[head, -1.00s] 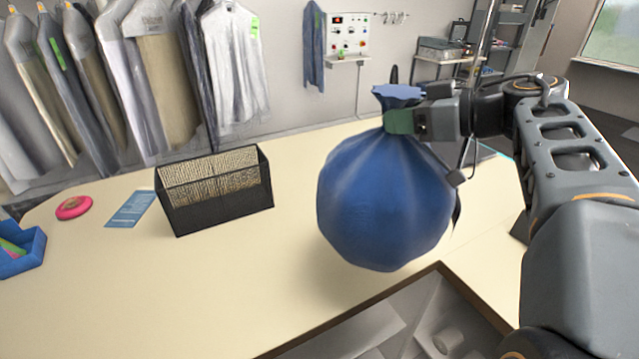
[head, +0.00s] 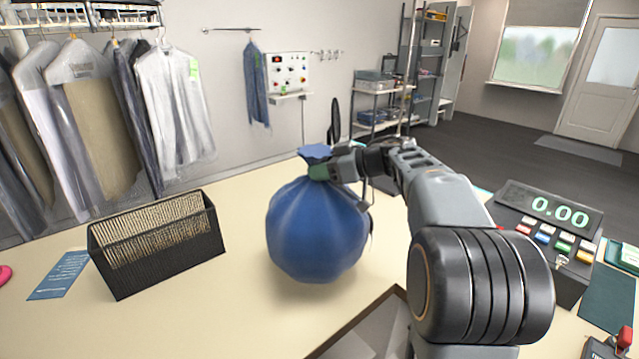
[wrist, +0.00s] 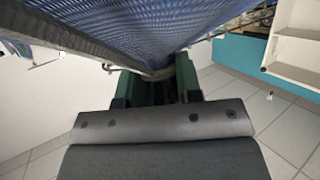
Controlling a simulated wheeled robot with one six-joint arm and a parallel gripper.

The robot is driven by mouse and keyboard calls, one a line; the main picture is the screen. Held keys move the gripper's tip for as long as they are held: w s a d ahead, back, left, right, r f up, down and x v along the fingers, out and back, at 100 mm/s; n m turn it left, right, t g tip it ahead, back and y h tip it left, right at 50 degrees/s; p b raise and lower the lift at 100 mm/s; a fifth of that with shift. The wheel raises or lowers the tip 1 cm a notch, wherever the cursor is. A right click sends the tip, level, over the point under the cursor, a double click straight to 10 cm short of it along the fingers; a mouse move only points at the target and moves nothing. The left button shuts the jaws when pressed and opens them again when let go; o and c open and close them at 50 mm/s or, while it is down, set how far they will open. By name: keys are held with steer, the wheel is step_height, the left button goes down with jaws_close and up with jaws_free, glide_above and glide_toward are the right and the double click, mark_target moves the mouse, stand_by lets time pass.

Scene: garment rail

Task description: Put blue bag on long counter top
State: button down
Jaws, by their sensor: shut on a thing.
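The blue bag (head: 317,235) is a full, round sack with a gathered neck, over the cream long counter top (head: 235,300) in the head view. My gripper (head: 320,171) is shut on the bag's neck from the right, and the bag hangs below it. A soft shadow lies under the bag; I cannot tell for sure whether its bottom touches the counter. In the wrist view the blue bag (wrist: 150,25) fills the top, with its gathered neck between the green fingers of my gripper (wrist: 155,80).
A black box with a woven-looking inside (head: 160,250) stands left of the bag. A blue card (head: 58,275) lies farther left. A cash register (head: 548,225) stands at the right. An opening with a dark edge (head: 360,325) is at the front. Counter between box and bag is clear.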

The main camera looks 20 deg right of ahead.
mark_target(320, 183)
steer(key=shift+w+f, duration=0.6)
steer(key=shift+f, duration=1.55)
steer(key=c, duration=0.8)
jaws_free()
steer(key=shift+f, duration=0.25)
